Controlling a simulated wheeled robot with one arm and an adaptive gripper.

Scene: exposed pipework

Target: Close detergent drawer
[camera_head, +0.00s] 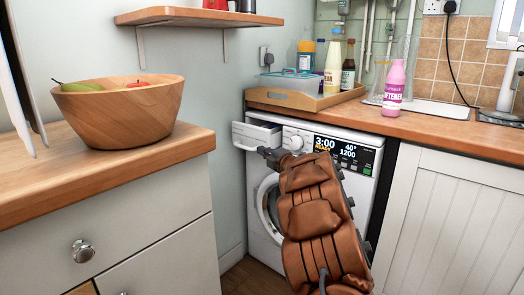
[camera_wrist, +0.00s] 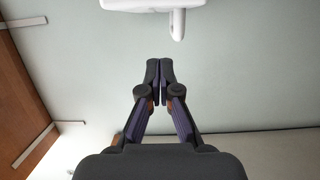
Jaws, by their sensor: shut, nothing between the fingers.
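The white detergent drawer (camera_head: 257,134) is at the upper left of the washing machine (camera_head: 329,152) in the head view. It stands pulled out from the panel. My gripper (camera_head: 266,152) is at the drawer's front, close to its lower edge; I cannot tell whether it touches. In the wrist view my gripper (camera_wrist: 159,70) has its two fingertips together with nothing between them. A white part with a rounded peg, seemingly the drawer front (camera_wrist: 150,5), shows at the top of that view, apart from the fingertips. My brown arm hides part of the machine's door.
A wooden bowl of fruit (camera_head: 118,112) stands on the left counter (camera_head: 120,155). A wooden tray (camera_head: 300,101) with bottles sits above the machine. A pink softener bottle (camera_head: 394,88) is to its right. A white cabinet (camera_head: 450,220) flanks the machine's right side.

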